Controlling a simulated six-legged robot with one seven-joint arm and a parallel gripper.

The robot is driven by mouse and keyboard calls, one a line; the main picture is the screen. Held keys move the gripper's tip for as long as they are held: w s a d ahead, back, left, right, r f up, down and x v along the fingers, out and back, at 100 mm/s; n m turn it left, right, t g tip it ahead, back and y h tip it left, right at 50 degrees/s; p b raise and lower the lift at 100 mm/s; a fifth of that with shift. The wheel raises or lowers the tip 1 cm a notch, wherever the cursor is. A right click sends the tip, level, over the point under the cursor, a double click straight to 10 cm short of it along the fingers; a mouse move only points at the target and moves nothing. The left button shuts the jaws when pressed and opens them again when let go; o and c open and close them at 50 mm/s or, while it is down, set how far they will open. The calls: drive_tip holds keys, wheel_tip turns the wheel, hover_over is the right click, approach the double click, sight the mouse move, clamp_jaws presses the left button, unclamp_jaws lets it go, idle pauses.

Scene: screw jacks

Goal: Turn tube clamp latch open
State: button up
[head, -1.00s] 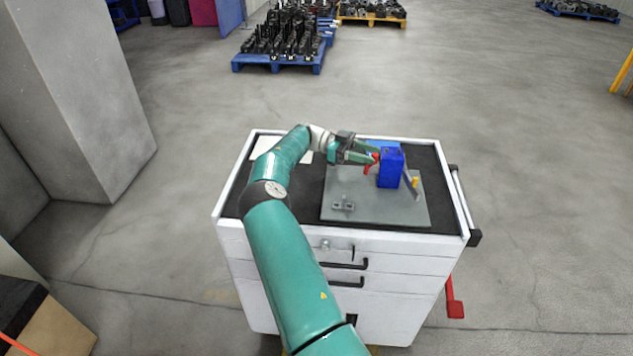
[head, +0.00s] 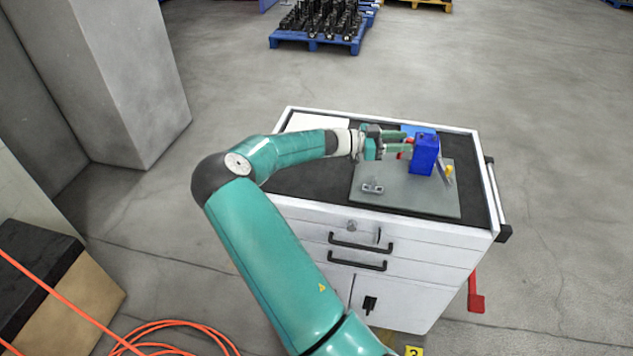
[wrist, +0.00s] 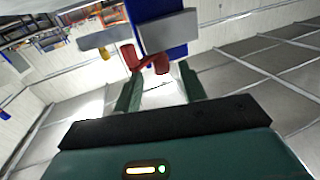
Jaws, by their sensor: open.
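The blue clamp block (head: 424,155) stands upright on a grey plate (head: 410,200) on the cabinet top. A small red latch (head: 408,142) shows at its left side, partly hidden by my gripper. In the wrist view the red latch (wrist: 146,60) sits under the blue block (wrist: 160,12), with a grey bar across it. My gripper (head: 398,149) comes from the left, its fingers pointing at the red latch. In the wrist view its green fingers (wrist: 160,88) are apart, one on each side below the latch. I cannot tell whether they touch it.
The white cabinet (head: 400,270) has a black top mat (head: 310,185). A grey bracket (head: 372,187) sits on the plate's left, and a yellow part (head: 449,169) stands right of the block. An orange hose (head: 170,335) lies on the floor at lower left.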

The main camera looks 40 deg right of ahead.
drive_tip(key=v, duration=1.3)
drive_tip(key=s+y, duration=0.1)
drive_tip(key=s+f+n+y, duration=0.1)
drive_tip(key=s+a+n+t+y, duration=0.1)
drive_tip(key=shift+s+f+y, duration=0.2)
drive_tip(key=shift+s+y, duration=0.1)
drive_tip(key=shift+s, duration=0.05)
drive_tip(key=shift+s+a+f+n+t+y, duration=0.25)
drive_tip(key=shift+s+a+n+t+y, duration=0.4)
drive_tip(key=shift+a+y, duration=0.25)
drive_tip(key=shift+s+a+f+n+t+y, duration=0.1)
drive_tip(key=shift+s+a+n+t+y, duration=0.15)
drive_tip(key=shift+a+n+y, duration=0.2)
drive_tip(key=shift+s+a+n+t+y, duration=0.1)
drive_tip(key=shift+s+a+n+y, duration=0.15)
drive_tip(key=shift+a, duration=0.35)
drive_tip(key=s+a+r+n+t+y, duration=0.1)
drive_tip(key=a+r+n+t+y, duration=0.1)
drive_tip(key=a+n, duration=0.2)
drive_tip(key=s+a+r+n+t+y, duration=0.2)
drive_tip(key=a+n+t+y, duration=0.1)
drive_tip(key=a, duration=0.6)
drive_tip(key=shift+a+r+n, duration=0.3)
drive_tip(key=shift+n, duration=0.05)
